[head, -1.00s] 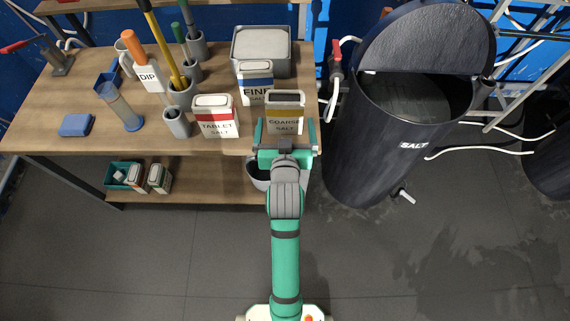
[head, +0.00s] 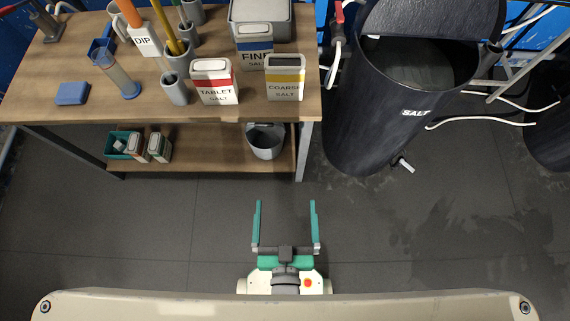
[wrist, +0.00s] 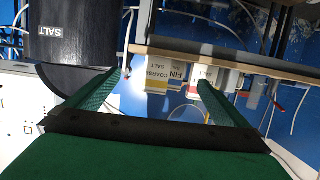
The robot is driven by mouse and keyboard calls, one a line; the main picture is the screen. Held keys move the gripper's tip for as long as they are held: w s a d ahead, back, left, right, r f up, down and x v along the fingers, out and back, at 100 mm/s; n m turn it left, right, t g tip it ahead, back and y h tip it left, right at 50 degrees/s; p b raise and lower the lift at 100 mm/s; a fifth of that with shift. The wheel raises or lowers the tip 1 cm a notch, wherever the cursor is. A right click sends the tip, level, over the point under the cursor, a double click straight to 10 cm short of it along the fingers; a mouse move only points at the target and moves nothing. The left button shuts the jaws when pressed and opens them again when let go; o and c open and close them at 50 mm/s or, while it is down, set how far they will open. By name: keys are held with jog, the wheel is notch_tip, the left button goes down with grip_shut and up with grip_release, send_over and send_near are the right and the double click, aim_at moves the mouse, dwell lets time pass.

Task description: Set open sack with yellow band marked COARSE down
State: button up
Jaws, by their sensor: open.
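The open sack with the yellow band marked COARSE (head: 285,80) stands upright on the wooden bench top, near its right front corner. Its dark open top faces up. My gripper (head: 285,222) is open and empty over the floor, well apart from the bench and the sack. In the wrist view the COARSE sack (wrist: 157,77) shows small and far off, between the two green fingers of my gripper (wrist: 165,92).
The TABLET sack (head: 215,84) stands left of the COARSE sack, and the FINE sack (head: 254,46) behind it. A dark SALT tank (head: 380,115) stands right of the bench (head: 120,105). A grey bucket (head: 265,141) sits on the lower shelf. The floor in front is clear.

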jog(key=v, duration=0.5)
jog(key=shift+r, duration=0.25)
